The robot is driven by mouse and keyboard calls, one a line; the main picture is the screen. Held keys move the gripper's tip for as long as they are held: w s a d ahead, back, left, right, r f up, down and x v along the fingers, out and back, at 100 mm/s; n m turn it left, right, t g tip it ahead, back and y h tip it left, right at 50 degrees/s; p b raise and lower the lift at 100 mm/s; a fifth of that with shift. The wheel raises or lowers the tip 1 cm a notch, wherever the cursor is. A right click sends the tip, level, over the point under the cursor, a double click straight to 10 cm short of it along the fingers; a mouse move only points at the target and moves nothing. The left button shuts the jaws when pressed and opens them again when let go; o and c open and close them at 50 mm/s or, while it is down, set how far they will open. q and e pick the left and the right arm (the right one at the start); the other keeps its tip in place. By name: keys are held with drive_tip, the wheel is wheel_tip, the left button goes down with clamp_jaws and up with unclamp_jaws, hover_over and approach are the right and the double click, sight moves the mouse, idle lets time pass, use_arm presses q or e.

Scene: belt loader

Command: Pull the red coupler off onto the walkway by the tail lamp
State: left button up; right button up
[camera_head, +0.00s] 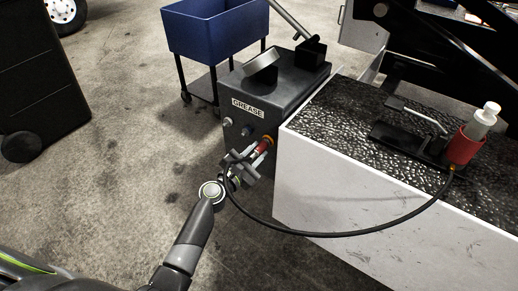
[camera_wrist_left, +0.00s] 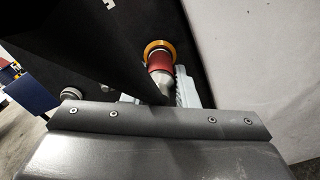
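The red coupler (camera_head: 263,146) sits on a brass-coloured ring on the front of the grey box marked GREASE (camera_head: 250,108). In the left wrist view the coupler (camera_wrist_left: 159,62) points out of an orange-yellow ring, its silver end towards me. My left gripper (camera_head: 250,160) is at the coupler, with a finger on either side. A dark shape partly hides the left finger, so I cannot tell whether they grip it. The walkway (camera_head: 345,115) is the black textured top of the white block. I cannot make out a tail lamp. My right gripper is not in view.
A black hose (camera_head: 330,234) loops from near my left gripper to the red holder (camera_head: 463,150) with a white bottle. A black pedal plate (camera_head: 405,140) lies on the walkway. A blue cart (camera_head: 215,35) stands behind; open floor lies left.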

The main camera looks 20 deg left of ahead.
sight(250, 158)
use_arm(q)
clamp_jaws()
drive_tip(key=shift+s+a, duration=0.1)
drive_tip(key=shift+s, duration=0.15)
drive_tip(key=shift+s+a, duration=0.1)
drive_tip(key=shift+s, duration=0.15)
drive_tip(key=shift+s, duration=0.1)
idle(0.4)
drive_tip(key=shift+v, duration=1.5)
drive_tip(key=shift+r+p, duration=0.1)
drive_tip(key=shift+p, duration=0.25)
